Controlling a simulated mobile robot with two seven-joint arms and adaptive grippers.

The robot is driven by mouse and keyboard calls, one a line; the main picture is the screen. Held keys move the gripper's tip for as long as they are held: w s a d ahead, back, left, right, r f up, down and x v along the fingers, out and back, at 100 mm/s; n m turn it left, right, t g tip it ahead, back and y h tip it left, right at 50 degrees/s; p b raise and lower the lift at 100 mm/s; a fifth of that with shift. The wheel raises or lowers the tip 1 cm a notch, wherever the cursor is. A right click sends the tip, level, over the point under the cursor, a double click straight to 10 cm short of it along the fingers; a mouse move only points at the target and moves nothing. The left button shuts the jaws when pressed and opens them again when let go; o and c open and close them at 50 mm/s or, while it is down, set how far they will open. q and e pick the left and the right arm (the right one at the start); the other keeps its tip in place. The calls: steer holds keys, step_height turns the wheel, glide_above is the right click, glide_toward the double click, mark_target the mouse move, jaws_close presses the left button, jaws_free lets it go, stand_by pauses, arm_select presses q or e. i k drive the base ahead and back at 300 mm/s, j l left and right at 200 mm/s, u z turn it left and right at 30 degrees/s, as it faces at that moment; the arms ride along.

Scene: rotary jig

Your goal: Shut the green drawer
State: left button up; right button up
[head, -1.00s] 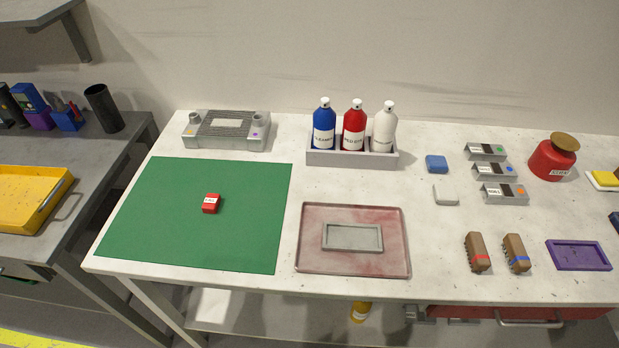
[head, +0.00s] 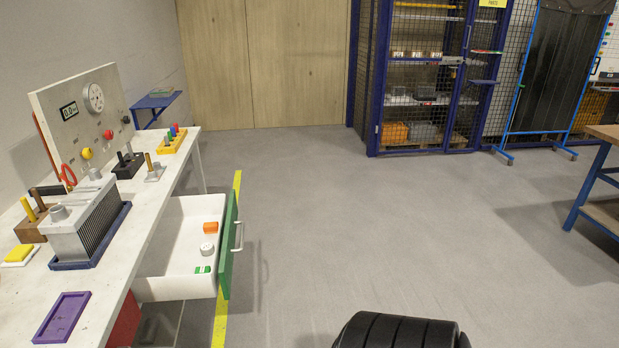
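The green drawer (head: 228,245) stands pulled out from under the white workbench (head: 100,310), at the left of the head view. It has a white inside, a green front and a pale bar handle (head: 239,237) facing right. Inside lie an orange block (head: 210,228), a small grey round part (head: 207,249) and a green and white piece (head: 203,269). Neither gripper is in view.
A ribbed grey block (head: 88,225), a gauge panel (head: 90,110) and a purple tray (head: 62,317) are on the bench. A blue mesh cage (head: 430,80) stands at the back. The grey floor right of the drawer is clear. A black ribbed part is at the bottom edge.

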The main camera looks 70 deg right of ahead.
mark_target(165, 272)
steer(key=k+l+z, duration=0.15)
steer(key=z, duration=1.3)
